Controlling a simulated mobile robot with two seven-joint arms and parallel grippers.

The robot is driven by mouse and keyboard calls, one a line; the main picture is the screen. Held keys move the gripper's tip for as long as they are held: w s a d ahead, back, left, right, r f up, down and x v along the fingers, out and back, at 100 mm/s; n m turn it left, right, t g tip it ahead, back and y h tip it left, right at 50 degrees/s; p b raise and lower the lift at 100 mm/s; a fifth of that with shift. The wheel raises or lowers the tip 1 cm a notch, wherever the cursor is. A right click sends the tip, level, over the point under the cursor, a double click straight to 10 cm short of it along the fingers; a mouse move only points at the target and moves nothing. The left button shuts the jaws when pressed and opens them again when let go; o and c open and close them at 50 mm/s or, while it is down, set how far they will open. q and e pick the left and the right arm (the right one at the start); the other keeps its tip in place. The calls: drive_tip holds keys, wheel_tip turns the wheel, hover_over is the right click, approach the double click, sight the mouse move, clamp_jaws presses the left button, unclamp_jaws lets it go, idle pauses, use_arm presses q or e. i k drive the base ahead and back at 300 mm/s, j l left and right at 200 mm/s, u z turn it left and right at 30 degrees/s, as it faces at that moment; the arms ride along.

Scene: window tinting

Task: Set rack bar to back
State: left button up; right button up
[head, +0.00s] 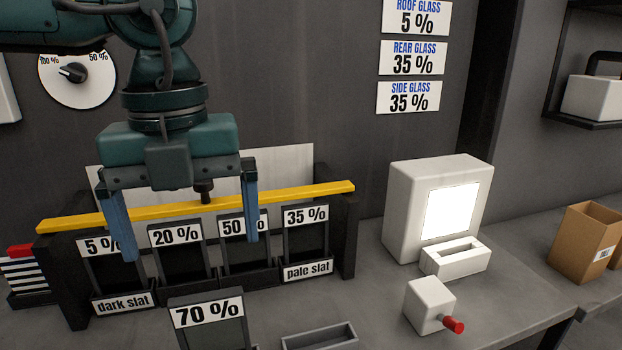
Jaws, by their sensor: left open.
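The rack (347,232) stands on the grey bench against the wall. Its yellow bar (305,192) runs across the top, between the dark end posts. Tint cards marked 5%, 20%, 50% and 35% stand below the bar, in slots labelled "dark slat" at the left and "pale slat" at the right. My left gripper (192,232) points down over the rack, open, with its blue fingers wide apart on the near side of the bar in the picture. Whether the fingers touch the bar I cannot tell. My right gripper is not in view.
A 70% card (207,314) stands in front of the rack near a small grey tray (320,339). A white box with a lit panel (437,205) and a white block with a red knob (430,305) stand to the right. A cardboard box (582,243) is at far right.

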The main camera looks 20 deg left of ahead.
sight(207, 203)
drive_tip(key=k, duration=1.5)
